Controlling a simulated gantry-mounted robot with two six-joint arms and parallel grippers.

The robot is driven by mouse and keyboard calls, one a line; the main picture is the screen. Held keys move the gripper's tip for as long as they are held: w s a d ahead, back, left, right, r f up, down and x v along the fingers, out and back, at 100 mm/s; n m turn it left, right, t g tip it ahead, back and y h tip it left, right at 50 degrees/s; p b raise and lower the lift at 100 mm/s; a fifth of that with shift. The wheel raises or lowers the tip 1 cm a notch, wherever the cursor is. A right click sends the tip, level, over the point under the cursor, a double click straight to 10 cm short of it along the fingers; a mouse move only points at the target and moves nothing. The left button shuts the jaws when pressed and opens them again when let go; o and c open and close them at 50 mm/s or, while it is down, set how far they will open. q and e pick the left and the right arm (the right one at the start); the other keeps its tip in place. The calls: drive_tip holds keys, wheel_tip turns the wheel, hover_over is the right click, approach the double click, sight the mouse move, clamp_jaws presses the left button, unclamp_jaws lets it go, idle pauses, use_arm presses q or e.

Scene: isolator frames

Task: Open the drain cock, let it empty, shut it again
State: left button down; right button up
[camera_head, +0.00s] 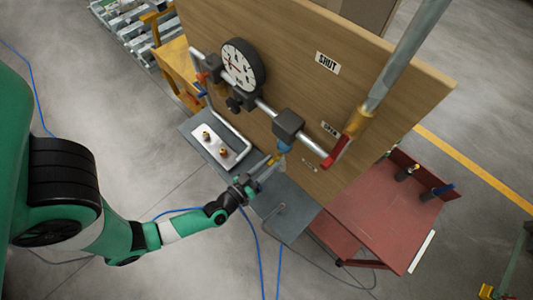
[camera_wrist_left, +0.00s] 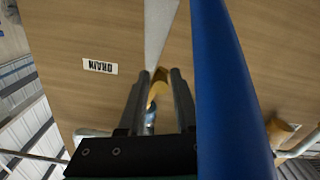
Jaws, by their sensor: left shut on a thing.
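The drain cock (camera_head: 276,158) is a small yellow brass piece low on the pipework, in front of the wooden board. My left gripper (camera_head: 268,168) reaches up to it from the lower left. In the left wrist view its two dark fingers (camera_wrist_left: 157,88) are closed around a yellow part of the cock (camera_wrist_left: 157,92), which they largely hide. A DRAIN label (camera_wrist_left: 100,66) is on the board beside it. Whether the cock is open or shut, and whether any water runs, I cannot tell. My right gripper is not in view.
A round gauge (camera_head: 242,66) and a red lever (camera_head: 338,152) sit on the pipe. The wooden board (camera_head: 385,85) stands behind. A grey shelf (camera_head: 292,214) lies below, with a white plate (camera_head: 212,139). A red table (camera_head: 378,212) stands at right. A long blue thing (camera_wrist_left: 230,90) crosses the wrist view.

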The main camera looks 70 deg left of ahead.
use_arm(q)
drive_tip(key=shift+w+d+r+n, duration=0.1)
drive_tip(key=shift+w+d+n, duration=0.2)
drive_tip(key=shift+n, duration=0.6)
drive_tip(key=shift+w+d+n, duration=0.1)
drive_tip(key=shift+d+n, duration=0.25)
drive_tip(key=shift+n, duration=0.55)
drive_tip(key=c, duration=0.8)
unclamp_jaws()
drive_tip(key=shift+o, duration=0.2)
drive_tip(key=shift+s, duration=0.1)
